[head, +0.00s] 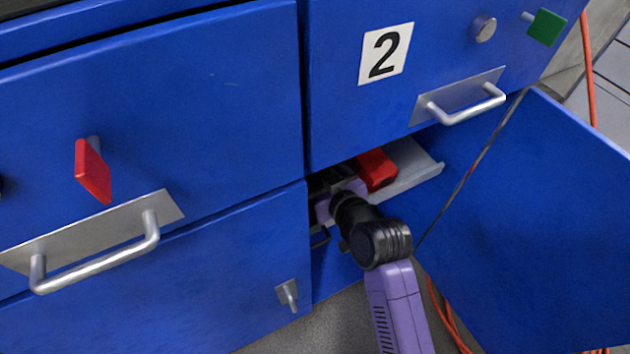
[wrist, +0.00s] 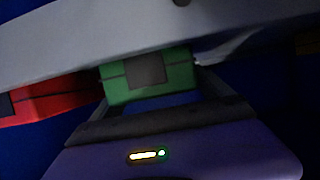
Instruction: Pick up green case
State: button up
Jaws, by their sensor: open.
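The green case (wrist: 178,82) shows in the wrist view, with a dark square patch on its face. It sits between the two fingers of my gripper (wrist: 155,98), which is open. I cannot tell whether either finger touches it. In the head view my gripper (head: 338,190) reaches into the open lower cabinet, its fingers mostly hidden in shadow. I cannot make out the green case in that view.
A red case (head: 376,169) lies on a grey tray (head: 412,170) in the cabinet; it also shows beside the green case in the wrist view (wrist: 55,98). The blue door (head: 540,230) stands open at right. A drawer handle (head: 465,107) projects above the opening.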

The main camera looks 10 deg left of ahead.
jog(key=shift+c, duration=0.4)
jog(key=c, duration=1.8)
jog(key=shift+r, duration=0.1)
grip_shut()
